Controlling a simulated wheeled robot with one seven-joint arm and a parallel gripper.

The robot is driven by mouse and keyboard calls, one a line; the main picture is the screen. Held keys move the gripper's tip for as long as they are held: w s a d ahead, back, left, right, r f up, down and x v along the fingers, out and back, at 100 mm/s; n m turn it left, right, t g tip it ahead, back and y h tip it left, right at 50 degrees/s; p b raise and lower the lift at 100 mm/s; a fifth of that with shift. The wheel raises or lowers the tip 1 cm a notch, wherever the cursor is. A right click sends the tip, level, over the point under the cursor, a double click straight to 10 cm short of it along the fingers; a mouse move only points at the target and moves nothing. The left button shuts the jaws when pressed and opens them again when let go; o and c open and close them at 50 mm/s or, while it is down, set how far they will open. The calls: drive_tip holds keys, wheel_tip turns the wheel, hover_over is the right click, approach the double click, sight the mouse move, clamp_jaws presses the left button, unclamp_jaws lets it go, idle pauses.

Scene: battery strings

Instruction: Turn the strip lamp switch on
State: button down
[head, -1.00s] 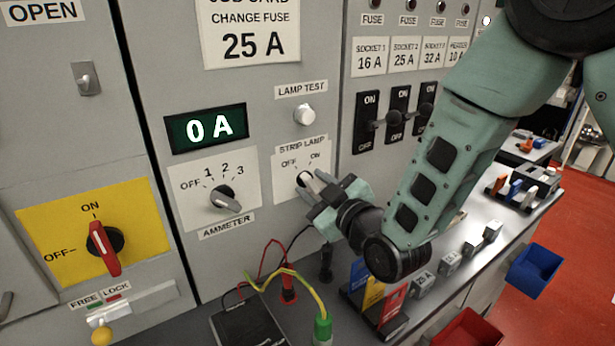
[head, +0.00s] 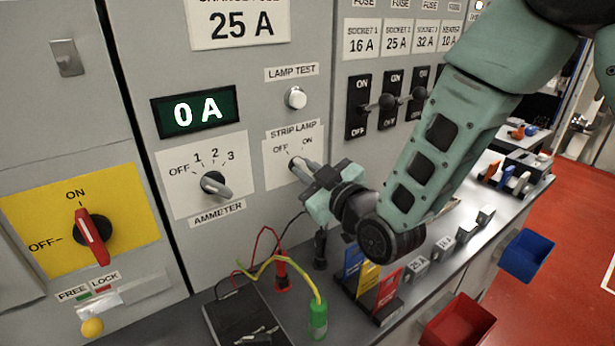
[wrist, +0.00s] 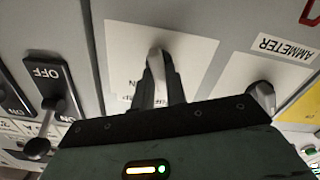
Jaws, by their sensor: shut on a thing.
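The strip lamp switch (head: 294,162) is a small rotary knob on a white plate (head: 283,181) marked OFF at upper left and ON at upper right. My gripper (head: 303,170) reaches it from the right and is shut on the knob. In the wrist view the fingers (wrist: 160,75) close around the light knob (wrist: 156,57) in front of its plate (wrist: 197,55). The fingers hide much of the knob, so I cannot tell for sure which mark it points at.
The ammeter knob (head: 214,184) is left of the switch, below the display (head: 196,110) reading 0 A. The lamp test button (head: 295,98) is above. Black breaker switches (head: 358,108) are at right. Leads, a meter (head: 245,318) and coloured fuse holders (head: 372,285) crowd the bench below.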

drive_tip(key=m+b, duration=0.5)
drive_tip(key=shift+d+f, duration=0.15)
drive_tip(key=shift+f, duration=0.05)
drive_tip(key=m+b, duration=0.3)
drive_tip(key=m, duration=0.2)
drive_tip(key=shift+w+r+m, duration=0.1)
drive_tip(key=shift+m, duration=0.2)
drive_tip(key=c, duration=1.4)
unclamp_jaws()
drive_tip(key=shift+c, duration=0.2)
drive_tip(key=shift+d, duration=0.1)
